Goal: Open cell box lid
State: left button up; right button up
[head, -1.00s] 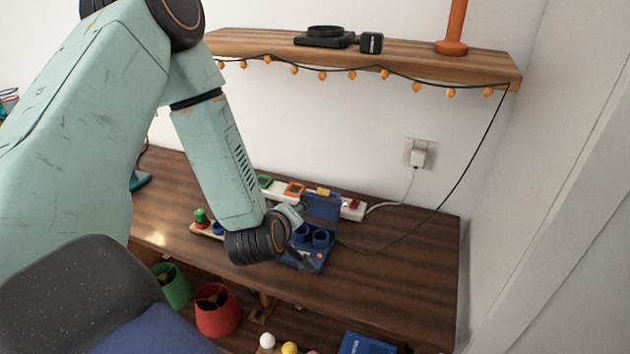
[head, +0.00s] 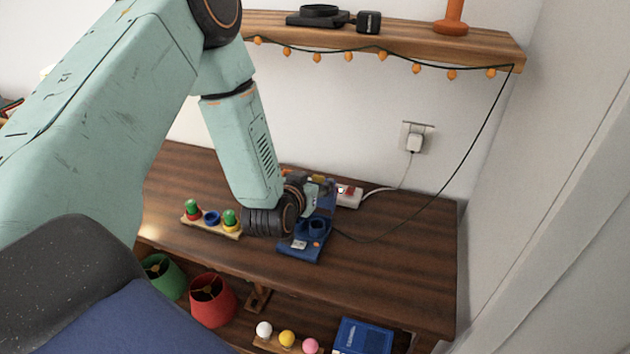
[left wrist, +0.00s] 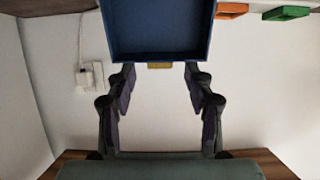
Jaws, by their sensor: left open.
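The blue cell box (head: 305,248) sits on the wooden desk, with a round dark blue holder and a pale label showing in it. Its blue lid (head: 326,203) is raised at the back, partly hidden by my gripper. In the left wrist view the lid (left wrist: 158,28) shows as a hollow blue tray with a small yellow catch (left wrist: 160,65) on its near edge. My left gripper (head: 312,187) is over the back of the box. In the left wrist view its fingers (left wrist: 159,80) are spread, with the catch edge between their tips and nothing gripped. My right gripper is out of view.
A power strip (head: 347,196) lies behind the box, its cable running to a wall socket (head: 414,140). A board with coloured knobs (head: 212,220) lies left of the box. A shelf (head: 400,42) with string lights hangs above. The desk right of the box is mostly clear.

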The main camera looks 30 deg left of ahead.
pick_arm(q)
jog(key=shift+x, duration=0.75)
jog(key=shift+w+r, duration=0.1)
jog(key=shift+w+a, duration=0.1)
jog(key=shift+c, duration=0.4)
jog(key=c, duration=0.5)
grip_shut()
